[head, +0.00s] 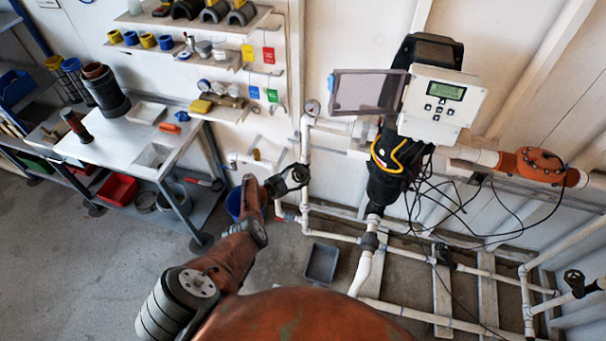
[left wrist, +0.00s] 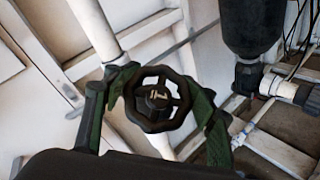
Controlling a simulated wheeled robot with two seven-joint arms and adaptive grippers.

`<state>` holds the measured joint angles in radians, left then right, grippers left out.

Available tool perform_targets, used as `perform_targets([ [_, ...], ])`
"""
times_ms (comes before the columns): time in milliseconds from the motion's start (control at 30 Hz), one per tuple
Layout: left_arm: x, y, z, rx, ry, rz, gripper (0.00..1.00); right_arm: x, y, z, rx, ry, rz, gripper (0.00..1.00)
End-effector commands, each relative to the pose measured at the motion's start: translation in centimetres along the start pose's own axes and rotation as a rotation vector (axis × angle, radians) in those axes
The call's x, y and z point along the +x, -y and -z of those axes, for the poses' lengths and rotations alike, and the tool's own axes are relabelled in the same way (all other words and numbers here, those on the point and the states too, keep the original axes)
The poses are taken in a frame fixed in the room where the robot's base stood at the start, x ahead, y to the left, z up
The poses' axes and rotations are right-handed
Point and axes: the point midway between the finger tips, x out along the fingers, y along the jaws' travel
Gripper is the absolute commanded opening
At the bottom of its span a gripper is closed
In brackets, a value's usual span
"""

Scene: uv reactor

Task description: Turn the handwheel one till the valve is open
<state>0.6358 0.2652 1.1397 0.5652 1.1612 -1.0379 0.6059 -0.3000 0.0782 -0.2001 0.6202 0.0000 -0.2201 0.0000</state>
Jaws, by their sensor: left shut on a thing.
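A black handwheel (left wrist: 157,98) with a pale mark on its hub shows in the left wrist view, fixed on a white pipe. I cannot read the mark for sure. My left gripper (head: 289,181) is at this wheel on the upright white pipe in the head view. In the left wrist view its two green and black fingers stand at the left and right of the rim, shut on it. The wheel is mostly hidden by the gripper in the head view. How far the valve is open does not show. My right gripper is not in view.
A reactor with a grey control box (head: 441,105) and loose black cables stands right of the wheel. Other black handwheels sit on the lower pipes (head: 445,256) and at the right edge (head: 574,279). A workbench (head: 112,148) stands left. A grey bin (head: 321,263) is on the floor.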

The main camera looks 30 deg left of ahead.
Motion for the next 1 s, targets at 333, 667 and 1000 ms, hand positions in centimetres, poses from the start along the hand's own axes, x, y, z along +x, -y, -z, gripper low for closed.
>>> perform_targets([
  [333,-0.1,-0.6,0.0,-0.233,0.002,-0.236,0.25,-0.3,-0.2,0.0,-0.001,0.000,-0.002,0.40],
  [667,-0.2,-0.9,0.2,-0.455,0.003,-0.458,0.25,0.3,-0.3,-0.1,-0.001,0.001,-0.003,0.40],
  [1000,-0.4,-1.2,0.5,-0.677,0.004,-0.680,0.25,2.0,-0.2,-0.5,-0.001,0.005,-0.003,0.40],
])
